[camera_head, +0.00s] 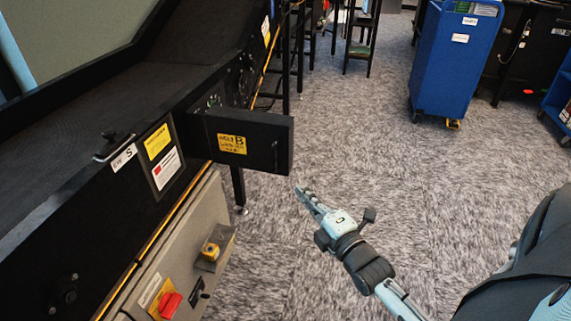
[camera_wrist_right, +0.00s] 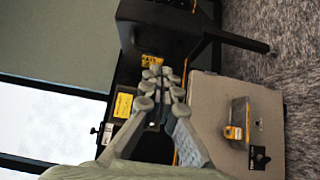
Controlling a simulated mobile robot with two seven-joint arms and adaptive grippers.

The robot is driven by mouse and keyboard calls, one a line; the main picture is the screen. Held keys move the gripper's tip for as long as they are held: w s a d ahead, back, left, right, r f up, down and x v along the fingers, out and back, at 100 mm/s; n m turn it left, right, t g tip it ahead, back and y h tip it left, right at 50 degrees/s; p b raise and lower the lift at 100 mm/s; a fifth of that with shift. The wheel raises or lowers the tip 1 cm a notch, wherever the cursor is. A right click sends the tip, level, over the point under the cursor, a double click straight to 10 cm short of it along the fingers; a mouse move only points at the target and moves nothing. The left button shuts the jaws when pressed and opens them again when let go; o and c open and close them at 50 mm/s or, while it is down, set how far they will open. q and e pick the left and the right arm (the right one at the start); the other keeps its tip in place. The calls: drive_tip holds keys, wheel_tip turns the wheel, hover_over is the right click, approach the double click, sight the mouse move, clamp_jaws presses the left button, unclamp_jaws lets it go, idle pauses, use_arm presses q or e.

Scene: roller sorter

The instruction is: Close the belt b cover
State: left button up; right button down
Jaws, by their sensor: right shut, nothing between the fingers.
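The belt B cover (camera_head: 265,147) is a black panel with a yellow label marked B (camera_head: 232,144). It stands open in the head view, swung out from the side of the black conveyor (camera_head: 100,165). A small handle shows near its free right end. My right gripper (camera_head: 304,193) is shut and empty, below and just right of the cover's free end, apart from it. In the right wrist view my right gripper's fingers (camera_wrist_right: 163,78) are together and partly hide the yellow label (camera_wrist_right: 150,60). My left gripper is not in view.
Below the conveyor is a grey panel with a red knob (camera_head: 170,304) and a yellow button (camera_head: 211,251) on a bracket. A blue cart (camera_head: 452,65) stands at the back right. The carpet (camera_head: 350,140) around my right gripper is clear.

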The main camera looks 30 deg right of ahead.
approach(284, 155)
drive_tip(key=w+a, duration=0.2)
drive_tip(key=w, duration=0.2)
drive_tip(key=shift+w+d, duration=0.65)
drive_tip(key=shift+d, duration=0.15)
drive_tip(key=shift+w+d, duration=0.3)
drive_tip(key=shift+d, duration=0.1)
drive_tip(key=shift+d, duration=0.1)
